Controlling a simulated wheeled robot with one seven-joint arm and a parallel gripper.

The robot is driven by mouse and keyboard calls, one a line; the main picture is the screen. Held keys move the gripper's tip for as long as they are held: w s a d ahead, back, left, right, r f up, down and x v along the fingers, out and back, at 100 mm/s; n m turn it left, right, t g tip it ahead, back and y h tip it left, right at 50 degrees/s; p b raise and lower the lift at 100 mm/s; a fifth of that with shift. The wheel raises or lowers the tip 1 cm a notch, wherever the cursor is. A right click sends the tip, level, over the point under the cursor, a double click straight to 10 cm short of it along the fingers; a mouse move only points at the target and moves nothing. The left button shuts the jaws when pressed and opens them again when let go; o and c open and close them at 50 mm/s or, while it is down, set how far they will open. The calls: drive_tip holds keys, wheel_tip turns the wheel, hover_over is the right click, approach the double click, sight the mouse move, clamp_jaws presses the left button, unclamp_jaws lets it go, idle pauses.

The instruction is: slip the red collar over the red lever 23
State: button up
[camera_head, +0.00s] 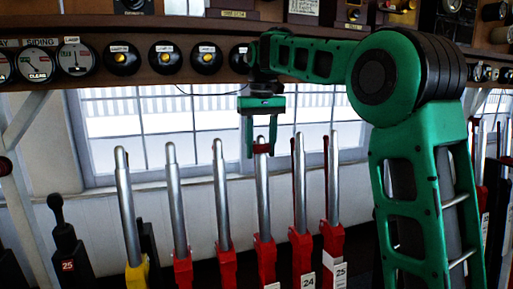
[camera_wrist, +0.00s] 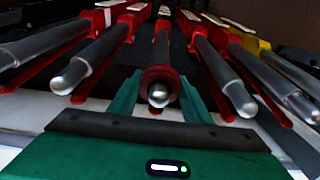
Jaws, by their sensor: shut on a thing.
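The red collar (camera_head: 262,148) is near the top of a steel lever with a red base (camera_head: 264,200), directly left of the lever marked 24 in the head view. Its own number is not readable. In the wrist view the collar (camera_wrist: 159,75) rings this lever, and the rounded lever tip (camera_wrist: 158,94) shows through its opening. My gripper (camera_head: 262,150) hangs from above over the lever top, shut on the collar. In the wrist view its green fingers (camera_wrist: 159,93) lie on either side of the collar. Any contact between collar and shaft cannot be told.
Lever 24 (camera_head: 299,180) and lever 25 (camera_head: 333,180) stand close on the right. Another red-based lever (camera_head: 220,190) stands close on the left, with more beyond it. A wooden shelf with round instruments (camera_head: 122,57) runs above, behind my arm. A window lies behind.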

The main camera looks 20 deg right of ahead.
drive_tip(key=shift+f, duration=0.1)
drive_tip(key=o, duration=1.1)
drive_tip(key=shift+o, duration=1)
drive_tip(key=shift+s+r, duration=0.15)
drive_tip(key=shift+r, duration=4.35)
drive_tip(key=shift+f, duration=4.55)
